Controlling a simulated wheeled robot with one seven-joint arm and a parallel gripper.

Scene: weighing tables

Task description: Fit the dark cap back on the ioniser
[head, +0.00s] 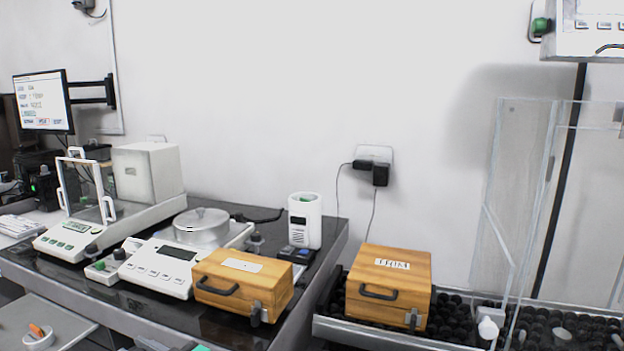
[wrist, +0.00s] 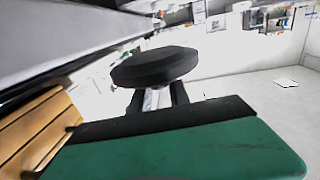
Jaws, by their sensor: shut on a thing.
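The dark cap (wrist: 155,66) is a thick black disc, seen in the wrist view. My gripper (wrist: 158,97) is shut on it, with a finger on either side below the disc. The ioniser appears to be the white upright cylinder (head: 305,221) with a dark grille, standing at the right rear of the dark table in the head view. Its top is uncovered. I cannot make out the ioniser in the wrist view, nor the cap in the head view.
A wooden case (head: 243,284) stands in front of the ioniser, and a white balance with a round metal lid (head: 201,226) stands to its left. Another wooden case (head: 389,287) sits on a black-studded tray to the right. Plugs and cables (head: 380,174) hang on the wall behind.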

